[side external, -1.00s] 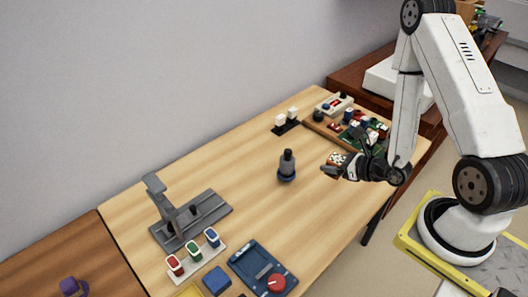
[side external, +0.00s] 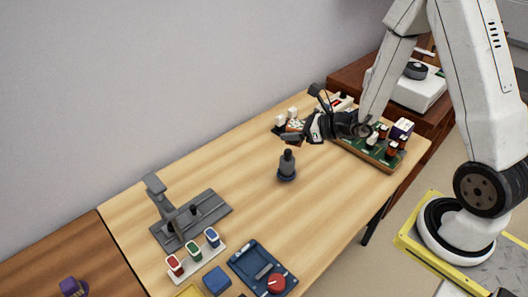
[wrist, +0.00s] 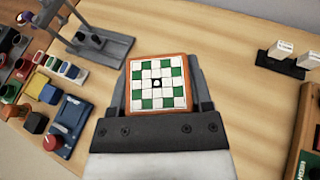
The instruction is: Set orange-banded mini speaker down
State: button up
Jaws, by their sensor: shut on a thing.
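The orange-banded mini speaker (wrist: 158,84) is a small square block with an orange rim and a green-and-white checkered face with a black dot in the middle. My gripper (side external: 303,128) is shut on it, with one dark finger on each side in the wrist view. In the side external view the speaker (side external: 294,126) is partly covered by my gripper. It appears held above the back part of the wooden table (side external: 240,182), in front of two white blocks. I cannot tell its exact height.
A black strip with white blocks (wrist: 285,58) is close by. A dark bottle-shaped thing (side external: 287,167) stands mid-table. A grey fixture (side external: 192,222), a coloured rack (side external: 196,258) and a blue tray (side external: 262,265) are front left; a green board (side external: 373,150) is right.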

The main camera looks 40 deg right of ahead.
aim_at(289, 123)
jog(key=shift+w+a+r, duration=0.35)
jog(key=shift+w+r, duration=0.05)
jog(key=shift+w, duration=0.25)
jog(key=shift+w+a+r, duration=0.35)
jog(key=shift+w, duration=0.25)
jog(key=w+d+f+h, duration=0.1)
jog(key=w+f, duration=0.6)
jog(key=shift+w+m, duration=0.15)
jog(key=shift+m, duration=0.15)
jog(key=shift+f, duration=0.15)
jog(key=w+f, duration=0.2)
jog(key=w, duration=0.2)
jog(key=w+f, duration=0.3)
jog(key=w, duration=0.1)
jog(key=w+f, duration=0.2)
jog(key=w, duration=0.2)
jog(key=shift+d+f, duration=0.15)
jog(key=shift+f, duration=0.25)
jog(key=shift+w+f, duration=0.75)
jog(key=shift+f, duration=0.05)
